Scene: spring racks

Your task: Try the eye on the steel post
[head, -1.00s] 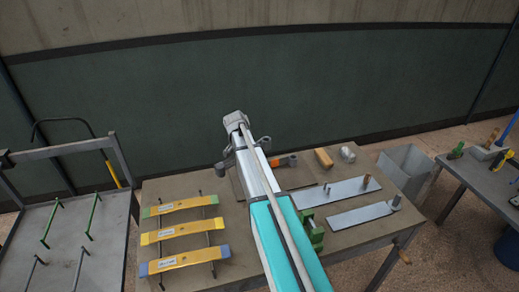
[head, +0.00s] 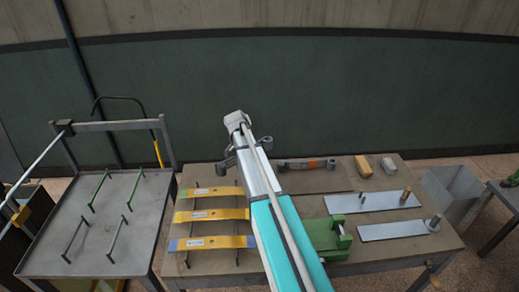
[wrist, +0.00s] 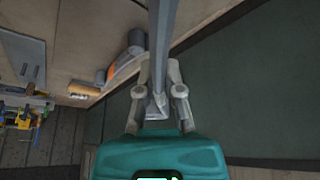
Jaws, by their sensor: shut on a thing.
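My gripper (wrist: 158,97) is shut on a long grey steel bar (wrist: 162,40) in the wrist view. The bar runs up out of that picture, so its far end is hidden. In the head view my arm covers the middle of the bench. A grey loop-like end (head: 265,142) shows just right of the arm; I cannot tell if it is the bar's eye. Two pale plates lie at the bench's right. The back plate (head: 350,203) carries a short dark post (head: 362,200) and a brownish post (head: 407,193). The front plate (head: 390,231) carries a grey post (head: 435,222). The held bar is apart from them.
Three yellow leaves (head: 215,215) rest on rods left of my arm. A green vise (head: 327,235) stands right of it. A grey piece with an orange band (head: 300,163), a wooden block (head: 363,167) and a silvery block (head: 388,165) lie behind. A rack cart (head: 85,245) stands left.

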